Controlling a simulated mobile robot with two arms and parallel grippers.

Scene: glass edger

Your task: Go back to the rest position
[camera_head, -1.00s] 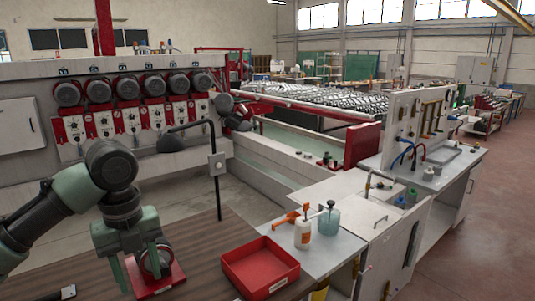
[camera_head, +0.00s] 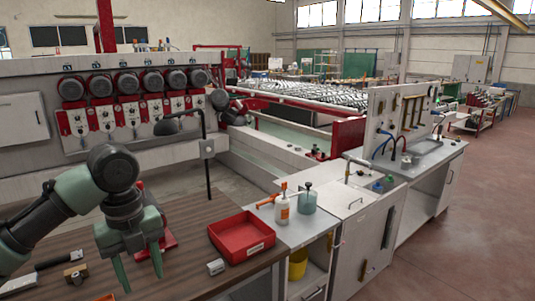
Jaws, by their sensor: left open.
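My left gripper (camera_head: 140,268) hangs over the brown table (camera_head: 190,281), its two green fingers pointing down and spread apart with nothing between them. It is left of the red tray (camera_head: 232,250). A red base with a round part (camera_head: 168,236) is partly hidden behind the gripper; only its right side shows. My right gripper does not show.
The red tray looks empty, and a small grey block (camera_head: 216,267) lies beside it. A white spray bottle (camera_head: 282,211) and a teal bottle (camera_head: 307,201) stand on the counter.

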